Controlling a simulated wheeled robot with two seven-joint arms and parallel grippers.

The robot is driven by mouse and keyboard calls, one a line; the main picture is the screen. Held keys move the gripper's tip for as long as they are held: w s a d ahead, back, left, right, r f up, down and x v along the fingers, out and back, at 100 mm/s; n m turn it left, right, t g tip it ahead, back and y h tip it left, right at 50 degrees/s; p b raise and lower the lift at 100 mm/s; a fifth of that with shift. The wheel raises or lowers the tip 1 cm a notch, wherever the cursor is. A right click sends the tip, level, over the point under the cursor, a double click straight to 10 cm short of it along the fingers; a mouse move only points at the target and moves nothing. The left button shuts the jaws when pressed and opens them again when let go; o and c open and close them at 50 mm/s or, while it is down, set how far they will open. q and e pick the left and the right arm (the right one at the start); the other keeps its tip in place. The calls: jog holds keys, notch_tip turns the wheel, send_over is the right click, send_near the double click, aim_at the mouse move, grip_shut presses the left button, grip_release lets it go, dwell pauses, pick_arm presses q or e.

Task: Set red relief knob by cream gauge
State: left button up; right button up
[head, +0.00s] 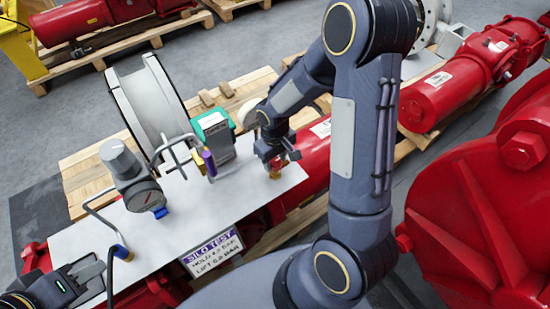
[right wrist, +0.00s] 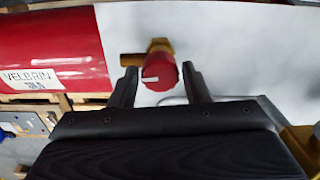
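The red relief knob (right wrist: 160,77) has a white line on its face and sits on a brass fitting (right wrist: 158,47) in the right wrist view. My right gripper (right wrist: 160,87) is open, with one finger on each side of the knob and a narrow gap at each. In the head view my right gripper (head: 275,160) is over the plate's right part and mostly hides the knob. A cream round thing (head: 247,112), perhaps the cream gauge, is partly hidden behind my right wrist; its dial is not visible. My left gripper (head: 88,275) is at the lower left, its opening unclear.
A grey gauge (head: 145,196) with a blue fitting stands on the white plate (head: 190,215). A sign (head: 213,250) reads "SILO TEST", "HOLD 4.2 BAR", "LIFT 6.8 BAR". A bent handle, a green-backed device (head: 213,125) and red actuators (head: 455,90) stand around.

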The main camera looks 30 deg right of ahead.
aim_at(275, 161)
jog(key=c, duration=0.6)
jog(key=shift+f+n+b, duration=0.1)
jog(key=shift+n+b, duration=0.25)
jog(key=shift+n, duration=1.15)
jog(key=o, duration=1)
notch_tip(275, 161, up, 8)
jog(key=shift+f, duration=0.1)
